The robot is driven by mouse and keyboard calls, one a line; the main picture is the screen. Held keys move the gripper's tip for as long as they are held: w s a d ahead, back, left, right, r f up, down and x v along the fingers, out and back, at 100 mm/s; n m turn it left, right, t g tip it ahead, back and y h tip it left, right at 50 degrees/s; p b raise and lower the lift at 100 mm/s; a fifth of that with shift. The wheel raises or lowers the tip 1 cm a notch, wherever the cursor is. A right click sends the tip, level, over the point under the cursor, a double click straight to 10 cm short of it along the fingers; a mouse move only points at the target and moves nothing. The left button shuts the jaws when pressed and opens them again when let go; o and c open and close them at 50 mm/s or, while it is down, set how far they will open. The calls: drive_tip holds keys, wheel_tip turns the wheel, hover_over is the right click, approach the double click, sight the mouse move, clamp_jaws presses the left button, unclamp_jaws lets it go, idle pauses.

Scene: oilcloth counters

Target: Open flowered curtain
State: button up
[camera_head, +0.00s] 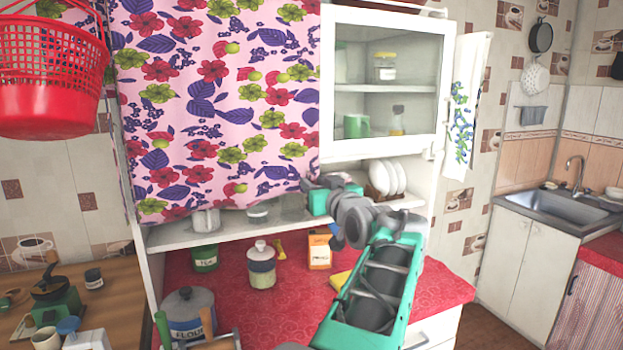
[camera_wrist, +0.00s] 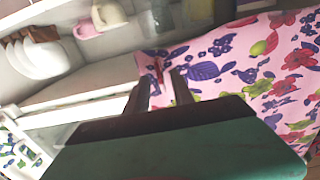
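The flowered curtain (camera_head: 215,110) is pink with red, green and purple flowers. It hangs over the left part of the white cupboard and covers what is behind it, down to just above the lower shelf. My gripper (camera_head: 311,184) is at the curtain's lower right edge in the head view. In the wrist view my gripper (camera_wrist: 162,76) has its two fingers apart, with a gap between the tips. The curtain (camera_wrist: 225,65) fills the right side there, and its edge lies at or just beyond the fingertips.
A glass-doored cabinet (camera_head: 328,88) is right of the curtain. Plates (camera_head: 388,180) stand below it on the shelf (camera_head: 215,233). A canister (camera_head: 261,266), an orange box (camera_head: 319,250) and a flour pot (camera_head: 188,312) stand on the red counter. A red basket (camera_head: 50,85) hangs at left.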

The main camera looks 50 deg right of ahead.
drive_tip(key=shift+w+d, duration=0.2)
drive_tip(key=shift+w, duration=0.3)
clamp_jaws()
idle(1.1)
